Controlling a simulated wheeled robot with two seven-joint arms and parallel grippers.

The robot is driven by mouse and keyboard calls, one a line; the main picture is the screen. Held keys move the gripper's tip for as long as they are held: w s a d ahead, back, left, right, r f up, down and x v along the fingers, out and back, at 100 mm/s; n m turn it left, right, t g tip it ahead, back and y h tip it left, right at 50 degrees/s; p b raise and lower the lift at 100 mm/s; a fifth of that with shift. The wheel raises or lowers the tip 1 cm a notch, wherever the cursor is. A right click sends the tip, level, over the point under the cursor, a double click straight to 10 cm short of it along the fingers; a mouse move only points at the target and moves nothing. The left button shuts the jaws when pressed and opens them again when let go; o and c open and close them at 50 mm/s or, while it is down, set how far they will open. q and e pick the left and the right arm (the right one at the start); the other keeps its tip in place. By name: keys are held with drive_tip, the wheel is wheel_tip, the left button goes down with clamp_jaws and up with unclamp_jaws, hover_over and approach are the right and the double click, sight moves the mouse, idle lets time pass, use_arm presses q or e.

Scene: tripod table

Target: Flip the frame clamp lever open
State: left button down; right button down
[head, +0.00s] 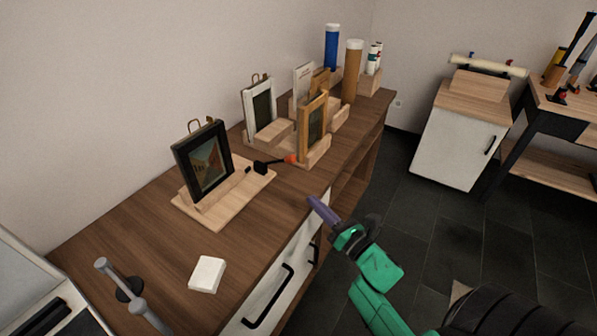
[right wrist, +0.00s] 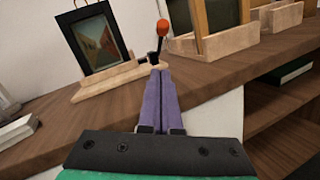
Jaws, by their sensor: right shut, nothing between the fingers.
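The frame clamp lever is a short black arm with an orange-red knob (head: 291,159), at the right end of a wooden stand (head: 230,206) on the counter. The knob also shows in the right wrist view (right wrist: 162,26), beyond my fingertips. A black picture frame (head: 203,160) with a small painting stands upright on the wooden stand, left of the lever. My right gripper (head: 314,202) has purple fingers, shut with nothing between them. It is off the counter's front edge, nearer than the lever and apart from it in the head view. My left gripper is not in view.
A white block (head: 207,274) and a grey-handled tool (head: 132,290) are on the near counter (head: 150,240). A white frame (head: 261,106) and an orange-brown frame (head: 312,127) stand in wooden holders behind the lever. Drawer handles (head: 268,297) stick out below the counter edge.

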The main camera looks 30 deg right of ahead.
drive_tip(key=x, duration=0.6)
drive_tip(key=shift+w+r+p, duration=0.1)
drive_tip(key=shift+r+p, duration=0.05)
drive_tip(key=shift+p, duration=0.25)
drive_tip(key=shift+w+d+r+p, duration=0.1)
drive_tip(key=shift+w+r+p, duration=0.6)
drive_tip(key=shift+w+r, duration=0.35)
drive_tip(key=shift+w+d+r, duration=0.15)
drive_tip(key=shift+w+r, duration=0.15)
drive_tip(key=shift+w, duration=0.1)
